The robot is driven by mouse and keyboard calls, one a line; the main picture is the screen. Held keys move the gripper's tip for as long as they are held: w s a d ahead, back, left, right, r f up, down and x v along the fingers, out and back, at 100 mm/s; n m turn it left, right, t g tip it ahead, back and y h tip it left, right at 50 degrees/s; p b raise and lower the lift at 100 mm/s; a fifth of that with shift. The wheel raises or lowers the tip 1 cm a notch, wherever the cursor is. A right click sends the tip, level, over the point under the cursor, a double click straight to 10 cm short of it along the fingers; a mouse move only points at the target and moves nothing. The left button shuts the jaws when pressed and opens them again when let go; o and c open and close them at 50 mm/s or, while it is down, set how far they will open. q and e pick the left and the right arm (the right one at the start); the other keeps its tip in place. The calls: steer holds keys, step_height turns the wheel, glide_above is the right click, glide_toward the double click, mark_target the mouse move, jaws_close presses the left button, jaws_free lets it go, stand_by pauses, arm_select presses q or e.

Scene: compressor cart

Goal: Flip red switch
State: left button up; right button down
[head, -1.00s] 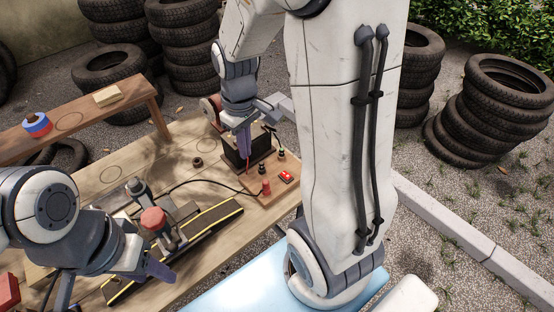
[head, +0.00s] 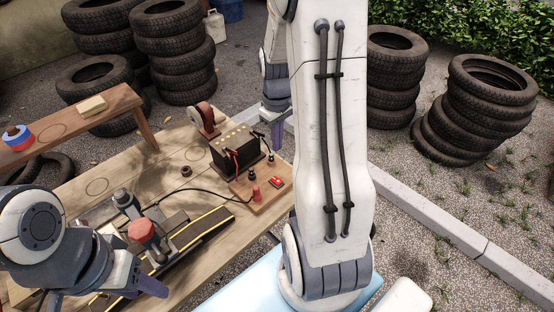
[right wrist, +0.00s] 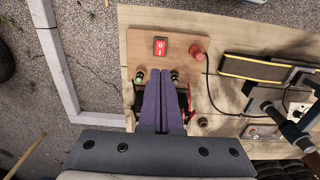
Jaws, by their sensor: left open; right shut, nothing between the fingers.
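The red rocker switch (head: 275,182) sits on a small wooden board (head: 259,199) on the workbench, near its right edge. In the right wrist view the switch (right wrist: 161,47) shows white marks, but its rocker position is unclear. My right gripper (head: 278,138) is shut and empty, beyond the switch and to the right of the battery in the head view. In the right wrist view its fingertips (right wrist: 161,84) point toward the switch, apart from it. My left gripper (head: 104,294) is open at the lower left, over the near bench, away from the switch.
A black battery (head: 235,147) with terminals and red leads stands behind the switch. A red post (head: 256,194) with a black cable is beside it. A red-capped fixture (head: 142,231) and a yellow-edged strip (head: 205,231) lie left. Tyres (head: 484,100) stand beyond the bench.

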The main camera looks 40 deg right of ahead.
steer(key=shift+w+r, duration=0.1)
steer(key=shift+w, duration=0.55)
steer(key=shift+p, duration=0.3)
step_height(320, 180, up, 14)
steer(key=w+p, duration=0.2)
steer(key=shift+w+a+p, duration=0.2)
steer(key=shift+w+p, duration=0.1)
steer(key=shift+p, duration=0.05)
